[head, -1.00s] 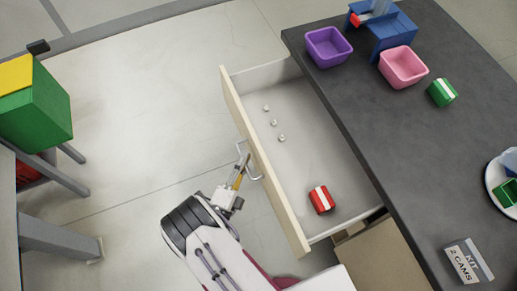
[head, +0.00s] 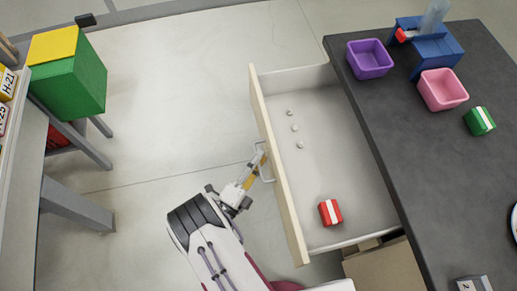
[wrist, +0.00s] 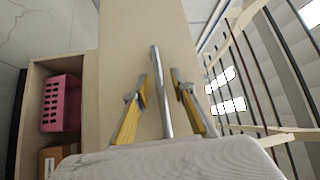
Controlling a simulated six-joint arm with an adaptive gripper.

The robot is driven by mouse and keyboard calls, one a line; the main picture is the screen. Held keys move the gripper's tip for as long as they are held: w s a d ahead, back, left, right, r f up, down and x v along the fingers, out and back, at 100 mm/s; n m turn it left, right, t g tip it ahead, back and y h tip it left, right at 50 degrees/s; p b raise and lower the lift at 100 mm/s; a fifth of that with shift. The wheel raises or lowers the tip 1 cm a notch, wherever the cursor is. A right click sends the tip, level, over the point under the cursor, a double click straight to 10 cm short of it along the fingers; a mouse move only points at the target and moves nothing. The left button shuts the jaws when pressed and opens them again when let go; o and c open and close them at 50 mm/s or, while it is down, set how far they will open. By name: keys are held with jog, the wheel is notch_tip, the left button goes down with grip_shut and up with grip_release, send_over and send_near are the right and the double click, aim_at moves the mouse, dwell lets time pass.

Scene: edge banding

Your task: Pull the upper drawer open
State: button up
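The upper drawer (head: 345,135) is pulled far out from under the dark worktop. Its pale front panel (head: 277,170) faces left in the head view and fills the upper middle of the wrist view (wrist: 140,35). The metal bar handle (head: 267,178) stands out from the panel. In the wrist view, the handle bar (wrist: 161,85) runs between the two fingers of my gripper (wrist: 158,100). The fingers are apart, with a visible gap on each side of the bar. In the head view, my gripper (head: 257,165) is at the handle.
A red-and-white block (head: 330,212) and several small pale pieces (head: 295,128) lie in the drawer. The worktop (head: 425,140) carries a purple bin (head: 369,59), a pink bin (head: 443,90) and a green block (head: 480,121). Floor left of the drawer is clear.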

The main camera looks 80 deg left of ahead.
jog(key=shift+s+d, duration=0.1)
jog(key=v, duration=1.1)
jog(key=shift+s+d, duration=0.25)
jog(key=shift+d, duration=0.1)
dwell(0.6)
